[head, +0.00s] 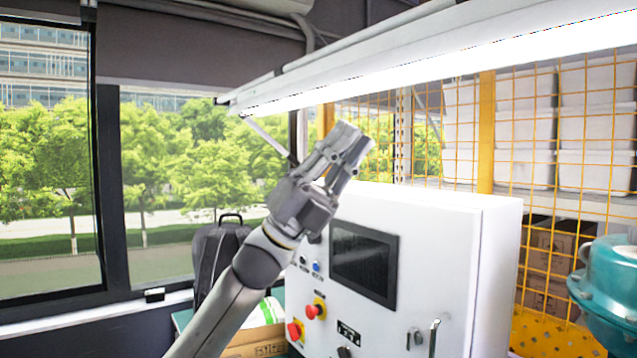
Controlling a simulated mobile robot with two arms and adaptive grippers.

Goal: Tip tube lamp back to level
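The tube lamp (430,68) is a long, bright white bar under a grey housing. It crosses the upper part of the head view, running from its left end near the window up to the top right edge. It slopes in the picture; how much of this is perspective I cannot tell. My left gripper (352,142) is raised just below the left half of the lamp, pointing up and to the right. Its fingertips appear apart from the lamp, and nothing is visibly held. Its finger opening is unclear from this angle. My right gripper is out of view.
A white control cabinet (440,240) with a dark screen (364,262) and red knobs stands below my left gripper. Behind it is a yellow mesh (487,130) with white bins. A teal machine part (610,280) is at right, a dark backpack (218,255) at left.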

